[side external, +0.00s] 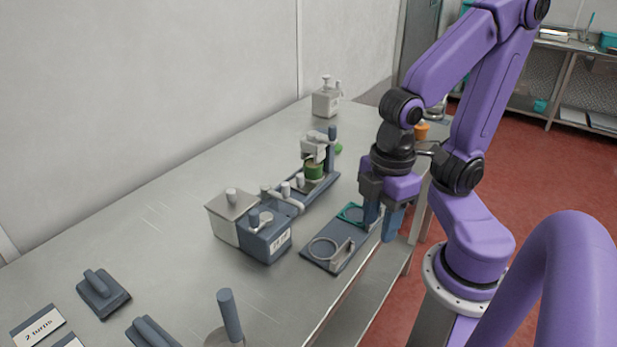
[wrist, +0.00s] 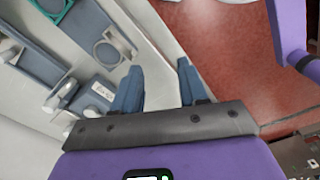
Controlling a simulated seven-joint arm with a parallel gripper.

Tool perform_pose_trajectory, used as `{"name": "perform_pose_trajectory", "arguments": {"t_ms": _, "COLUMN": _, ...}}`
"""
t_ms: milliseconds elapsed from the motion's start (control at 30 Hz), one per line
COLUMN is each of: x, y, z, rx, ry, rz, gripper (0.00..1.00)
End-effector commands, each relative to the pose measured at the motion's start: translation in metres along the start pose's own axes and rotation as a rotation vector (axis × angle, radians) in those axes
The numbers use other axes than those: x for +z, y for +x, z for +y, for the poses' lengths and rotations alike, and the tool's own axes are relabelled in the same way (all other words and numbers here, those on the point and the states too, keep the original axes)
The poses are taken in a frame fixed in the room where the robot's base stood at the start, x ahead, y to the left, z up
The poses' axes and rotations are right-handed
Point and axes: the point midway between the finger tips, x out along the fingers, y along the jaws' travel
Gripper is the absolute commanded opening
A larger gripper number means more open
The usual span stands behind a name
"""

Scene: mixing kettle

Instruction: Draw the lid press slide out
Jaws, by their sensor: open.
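The lid press (side external: 332,150) appears to be the upright grey device at the back of the table, with a pale head over a green jar (side external: 314,171). A dark grey base or rail (side external: 322,191) runs from it toward the front left; I cannot tell which part is the slide. A long grey rail (wrist: 40,62) also shows at the left of the wrist view. My gripper (side external: 382,224) is open and empty, pointing down near the table's right edge, apart from the press. Its two blue-grey fingers (wrist: 158,68) are spread in the wrist view.
A grey plate (side external: 337,262) with a ring and a teal frame (side external: 350,213) lies beside my gripper. A labelled grey box (side external: 266,240) with knobs stands left of it. A white canister (side external: 326,101) is at the back; dark handled blocks (side external: 103,294) are at front left.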

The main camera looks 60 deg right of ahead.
Motion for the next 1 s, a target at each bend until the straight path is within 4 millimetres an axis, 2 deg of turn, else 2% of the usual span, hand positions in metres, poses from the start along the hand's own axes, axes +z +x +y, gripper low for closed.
{"name": "perform_pose_trajectory", "arguments": {"t_ms": 433, "x": 0.0, "y": 0.0, "z": 0.0, "rx": 0.0, "ry": 0.0, "rz": 0.0, "gripper": 0.43}}
{"name": "perform_pose_trajectory", "arguments": {"t_ms": 467, "x": 0.0, "y": 0.0, "z": 0.0, "rx": 0.0, "ry": 0.0, "rz": 0.0, "gripper": 0.49}}
{"name": "perform_pose_trajectory", "arguments": {"t_ms": 633, "x": -0.011, "y": -0.004, "z": 0.01, "rx": 0.008, "ry": 0.011, "rz": -0.011, "gripper": 0.49}}
{"name": "perform_pose_trajectory", "arguments": {"t_ms": 767, "x": -0.036, "y": -0.013, "z": 0.035, "rx": 0.025, "ry": 0.031, "rz": -0.042, "gripper": 0.49}}
{"name": "perform_pose_trajectory", "arguments": {"t_ms": 1000, "x": -0.083, "y": -0.03, "z": 0.111, "rx": 0.052, "ry": 0.082, "rz": -0.126, "gripper": 0.49}}
